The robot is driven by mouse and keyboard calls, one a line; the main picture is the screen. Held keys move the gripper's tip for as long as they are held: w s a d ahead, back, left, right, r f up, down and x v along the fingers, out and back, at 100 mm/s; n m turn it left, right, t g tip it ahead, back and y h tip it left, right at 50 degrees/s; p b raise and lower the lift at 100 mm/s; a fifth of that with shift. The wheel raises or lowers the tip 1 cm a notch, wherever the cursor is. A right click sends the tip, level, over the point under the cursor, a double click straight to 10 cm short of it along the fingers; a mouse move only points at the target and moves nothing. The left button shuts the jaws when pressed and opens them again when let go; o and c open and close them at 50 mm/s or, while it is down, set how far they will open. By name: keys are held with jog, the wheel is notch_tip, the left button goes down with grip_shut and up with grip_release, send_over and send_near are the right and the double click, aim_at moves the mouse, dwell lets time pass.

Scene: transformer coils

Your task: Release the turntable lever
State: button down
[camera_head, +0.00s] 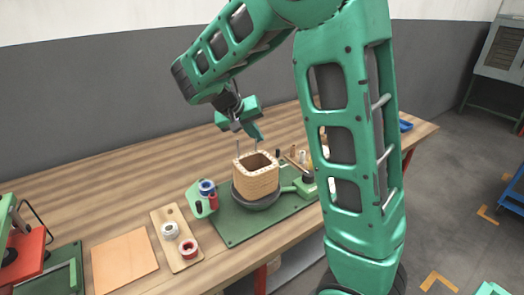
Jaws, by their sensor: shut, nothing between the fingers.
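A dark round turntable (258,203) sits on a green base plate (232,228) on the workbench. A square, hollow, light-wood coil form (255,180) stands on it, with thin upright rods at its back. A green arm (289,188) juts from the turntable's right side toward a green block; it may be the lever, but it is too small to tell. My gripper (258,137) is shut and empty, above and behind the coil form, apart from it. My arm hides part of the bench on the right.
Left of the turntable are a green holder with a blue-and-white roll (207,187) and a wooden board with tape rolls (170,229). A tan sheet (123,260) and a red device (25,258) lie farther left. Small tools stand behind the turntable. The back left bench is clear.

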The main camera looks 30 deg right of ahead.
jog(key=x, duration=1)
jog(key=shift+f, duration=0.1)
jog(key=shift+d, duration=0.1)
